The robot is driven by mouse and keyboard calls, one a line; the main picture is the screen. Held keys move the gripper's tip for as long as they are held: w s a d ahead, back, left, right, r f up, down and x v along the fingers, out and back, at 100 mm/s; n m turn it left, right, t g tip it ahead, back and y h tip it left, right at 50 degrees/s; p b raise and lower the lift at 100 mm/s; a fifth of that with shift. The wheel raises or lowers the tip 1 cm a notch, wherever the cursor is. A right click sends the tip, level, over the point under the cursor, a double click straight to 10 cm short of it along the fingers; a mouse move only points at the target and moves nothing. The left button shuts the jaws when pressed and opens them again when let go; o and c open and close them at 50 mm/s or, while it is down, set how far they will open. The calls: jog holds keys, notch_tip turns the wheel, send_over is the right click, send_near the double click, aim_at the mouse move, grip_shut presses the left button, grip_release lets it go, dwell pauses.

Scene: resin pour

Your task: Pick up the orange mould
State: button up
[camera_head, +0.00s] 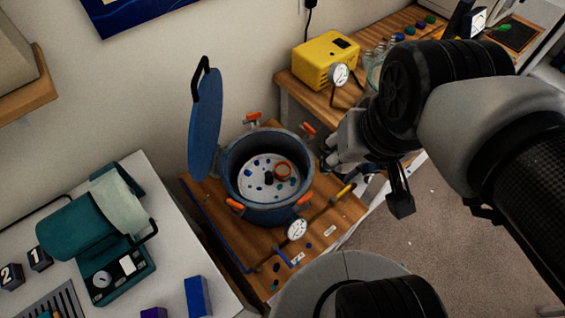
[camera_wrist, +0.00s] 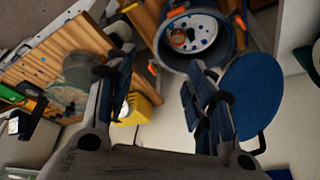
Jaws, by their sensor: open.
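The orange mould (camera_head: 282,170) is a small ring. It lies on the white perforated plate (camera_head: 258,188) inside the blue pressure pot (camera_head: 233,172), right of the plate's dark centre piece. The mould also shows in the wrist view (camera_wrist: 178,38), near the top middle. The pot's blue lid (camera_head: 205,125) stands raised at the pot's left. My gripper (camera_head: 336,162) is to the right of the pot, outside its rim and apart from the mould. In the wrist view my gripper (camera_wrist: 158,72) has its fingers spread with nothing between them.
Orange clamps (camera_head: 308,129) stick out around the pot's rim. A gauge (camera_head: 297,229) is on its front side. A yellow box (camera_head: 326,60) stands on the bench behind. A teal machine (camera_head: 110,250) is on the white table at left. Bare floor (camera_head: 420,245) lies at right.

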jog(key=shift+o, duration=0.6)
jog(key=w+a+f+m+g, duration=0.1)
jog(key=w+a+f+m, duration=0.1)
jog(key=w, duration=0.8)
jog(key=shift+f+m+g, duration=0.3)
jog(key=shift+f+m, duration=0.2)
jog(key=shift+f, duration=0.35)
jog(key=m+g+b, duration=0.1)
jog(key=m+g, duration=0.2)
jog(key=m, duration=0.3)
send_over(283, 170)
jog(key=s, duration=0.1)
notch_tip(283, 170, down, 22)
jog(key=f+b, duration=0.2)
jog(key=f, duration=0.3)
jog(key=f+b, duration=0.2)
jog(key=f, duration=0.4)
jog(key=shift+s+a+f, duration=0.1)
jog(key=shift+s+f, duration=0.1)
jog(key=shift+f+b, duration=1.2)
jog(key=shift+f, duration=1.8)
jog(key=shift+r, duration=0.1)
jog(key=shift+c, duration=0.2)
jog(key=c, duration=0.9)
jog(key=shift+o, duration=0.2)
